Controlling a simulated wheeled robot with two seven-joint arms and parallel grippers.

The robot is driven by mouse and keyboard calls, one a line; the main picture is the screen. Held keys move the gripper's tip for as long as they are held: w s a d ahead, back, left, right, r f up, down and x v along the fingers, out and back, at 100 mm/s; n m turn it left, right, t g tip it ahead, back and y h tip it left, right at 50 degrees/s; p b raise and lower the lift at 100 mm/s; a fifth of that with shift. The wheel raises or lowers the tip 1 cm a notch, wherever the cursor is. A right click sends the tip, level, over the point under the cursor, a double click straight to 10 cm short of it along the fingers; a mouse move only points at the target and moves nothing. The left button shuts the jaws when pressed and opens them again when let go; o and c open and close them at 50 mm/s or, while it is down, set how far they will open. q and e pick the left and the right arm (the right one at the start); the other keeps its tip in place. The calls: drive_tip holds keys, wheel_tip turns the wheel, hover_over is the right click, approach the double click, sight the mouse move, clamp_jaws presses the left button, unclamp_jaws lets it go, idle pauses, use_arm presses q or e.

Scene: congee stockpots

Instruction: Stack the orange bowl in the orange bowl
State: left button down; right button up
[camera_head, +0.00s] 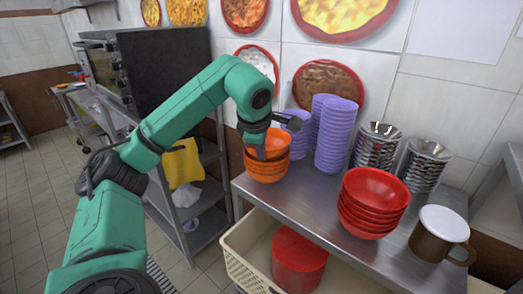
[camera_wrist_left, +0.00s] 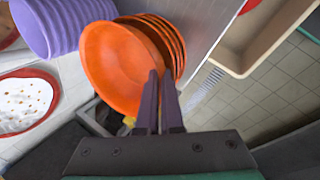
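A stack of orange bowls (camera_head: 266,172) stands at the left end of the metal counter. One orange bowl (camera_head: 277,138) is at the top of this stack, under my left gripper (camera_head: 262,152). In the left wrist view this bowl (camera_wrist_left: 115,65) has its hollow side toward the camera and sits tilted against the stacked bowls (camera_wrist_left: 168,38). My left gripper's fingers (camera_wrist_left: 160,75) are close together, one inside and one outside its rim, pinching it. Whether it touches the bowl below is hard to tell. My right gripper is not in view.
Purple bowl stacks (camera_head: 335,135) stand just right of the orange ones. Red bowls (camera_head: 372,205), metal bowls (camera_head: 375,148) and a brown mug (camera_head: 436,240) are farther right. A cream crate (camera_head: 243,262) with a red container (camera_head: 298,262) is below the counter (camera_head: 310,200).

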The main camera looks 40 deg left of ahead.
use_arm(q)
drive_tip(key=c, duration=1)
unclamp_jaws()
drive_tip(key=p+v, duration=0.6)
drive_tip(key=v, duration=0.8)
drive_tip(key=shift+s+d+r+p, duration=0.15)
drive_tip(key=shift+s+r+p, duration=0.15)
drive_tip(key=shift+p, duration=0.1)
drive_tip(key=shift+w+f, duration=0.1)
drive_tip(key=shift+w, duration=0.05)
